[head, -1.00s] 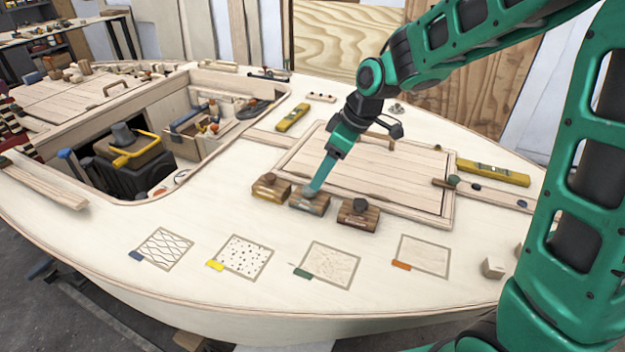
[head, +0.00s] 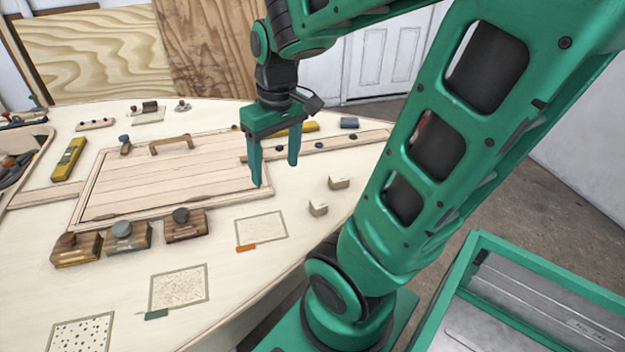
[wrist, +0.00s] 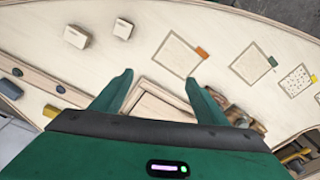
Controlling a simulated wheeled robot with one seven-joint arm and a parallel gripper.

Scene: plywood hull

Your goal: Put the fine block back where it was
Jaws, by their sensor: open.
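Three wooden sanding blocks with knobs stand in a row along the hatch's front edge: a left block with a yellow base edge (head: 76,248), a middle block with a grey-green knob (head: 127,236), and a right reddish-brown block with a dark knob (head: 185,225). I cannot read their labels, so I cannot tell which is the fine block. My gripper (head: 275,174) is open and empty, above the deck near the hatch's right corner, to the right of the blocks. In the wrist view, its fingers (wrist: 159,77) are spread, and the blocks show partly behind the right finger.
Framed patches with coloured tabs lie on the deck: orange-tabbed (head: 261,231), green-tabbed (head: 179,288), and a dotted one (head: 83,335). Two small pale blocks (head: 318,208) sit near the deck edge. The hatch (head: 170,178) has a raised handle. A yellow level (head: 69,158) lies left.

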